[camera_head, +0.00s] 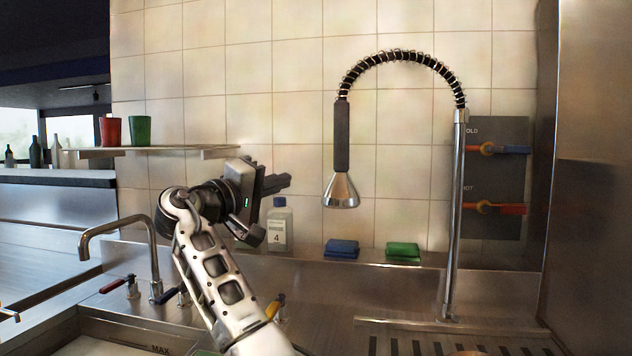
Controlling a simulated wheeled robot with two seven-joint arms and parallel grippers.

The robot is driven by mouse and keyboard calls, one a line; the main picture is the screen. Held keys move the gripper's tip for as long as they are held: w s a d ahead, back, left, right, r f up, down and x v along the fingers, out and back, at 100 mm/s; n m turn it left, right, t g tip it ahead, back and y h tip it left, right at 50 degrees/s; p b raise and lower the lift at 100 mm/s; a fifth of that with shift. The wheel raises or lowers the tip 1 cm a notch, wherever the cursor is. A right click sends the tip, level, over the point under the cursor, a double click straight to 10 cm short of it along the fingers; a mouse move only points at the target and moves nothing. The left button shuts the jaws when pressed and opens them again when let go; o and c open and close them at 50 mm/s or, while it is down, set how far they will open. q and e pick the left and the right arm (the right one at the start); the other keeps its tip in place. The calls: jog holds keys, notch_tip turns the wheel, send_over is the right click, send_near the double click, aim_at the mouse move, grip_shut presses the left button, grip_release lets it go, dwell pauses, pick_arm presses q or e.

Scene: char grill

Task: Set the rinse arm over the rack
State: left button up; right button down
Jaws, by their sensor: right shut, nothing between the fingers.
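The rinse arm is a tall chrome pipe with a coiled black hose (400,58) arching left from its top. Its spray head (341,190), with a black grip and flared metal nozzle, hangs downward left of the pipe. The slatted metal rack (440,325) lies at the bottom right, partly cut off by the frame. My left gripper is not in view.
A swan-neck tap (118,222) stands left of my arm. A white bottle (279,226), a blue sponge (341,249) and a green sponge (403,252) sit on the back ledge. Blue and red valve handles (497,149) are on the right wall panel. A shelf (160,152) holds two cups.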

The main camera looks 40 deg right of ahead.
jog(key=shift+s+d+f+p, duration=0.1)
jog(key=shift+s+d+p, duration=0.3)
jog(key=shift+d, duration=1.15)
jog(key=shift+s+d+p, duration=0.25)
jog(key=shift+d+p, duration=0.35)
jog(key=shift+d, duration=0.95)
jog(key=shift+s+d+f+p, duration=0.1)
jog(key=shift+s+d+p, duration=0.3)
jog(key=shift+d, duration=1.15)
jog(key=shift+w, duration=0.1)
jog(key=shift+a, duration=0.1)
